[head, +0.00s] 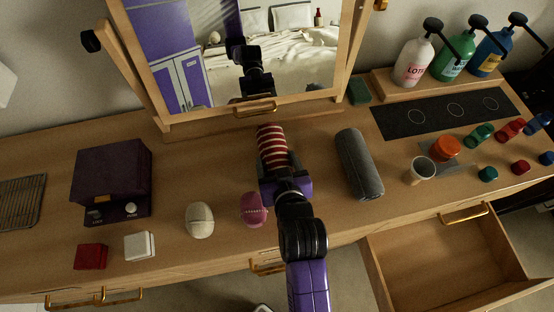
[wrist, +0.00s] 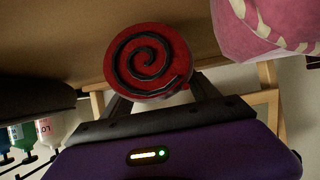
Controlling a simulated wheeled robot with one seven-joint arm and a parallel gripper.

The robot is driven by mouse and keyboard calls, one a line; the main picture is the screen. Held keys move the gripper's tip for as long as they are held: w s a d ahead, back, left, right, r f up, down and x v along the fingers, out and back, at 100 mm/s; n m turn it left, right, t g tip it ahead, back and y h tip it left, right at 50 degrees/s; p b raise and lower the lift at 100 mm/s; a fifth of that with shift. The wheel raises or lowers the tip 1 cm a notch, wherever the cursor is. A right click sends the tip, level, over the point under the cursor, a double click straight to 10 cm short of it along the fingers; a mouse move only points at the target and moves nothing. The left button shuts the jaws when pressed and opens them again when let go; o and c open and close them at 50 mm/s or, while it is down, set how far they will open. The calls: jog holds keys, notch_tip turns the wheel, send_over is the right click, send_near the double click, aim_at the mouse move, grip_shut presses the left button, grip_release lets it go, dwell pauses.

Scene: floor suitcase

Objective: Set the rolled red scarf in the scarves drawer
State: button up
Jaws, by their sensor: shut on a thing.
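The rolled red scarf (head: 272,142) has pale stripes and is in front of the mirror in the head view. The wrist view shows its round red end (wrist: 150,62) with a dark spiral. My gripper (head: 275,168) is shut on the roll, one finger on each side; the fingers also show in the wrist view (wrist: 160,92). I cannot tell whether the roll touches the tabletop. An open drawer (head: 440,262) at the lower right shows a bare wooden inside. No label is readable on it, so I cannot tell if it is the scarves drawer.
A grey roll (head: 360,163) lies right of my gripper. A pink patterned item (head: 253,209) and a cream rounded item (head: 200,220) stand to the left. A purple box (head: 112,180) is farther left. A cup (head: 420,171) and several small coloured items stand above the open drawer.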

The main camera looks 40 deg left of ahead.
jog(key=shift+f, duration=0.15)
jog(key=o, duration=1.5)
jog(key=shift+s+d+r, duration=0.1)
jog(key=shift+r, duration=0.1)
jog(key=b+v, duration=0.1)
jog(key=v, duration=1)
jog(key=shift+s+d+r, duration=0.2)
jog(key=shift+d, duration=0.05)
jog(key=shift+d, duration=0.1)
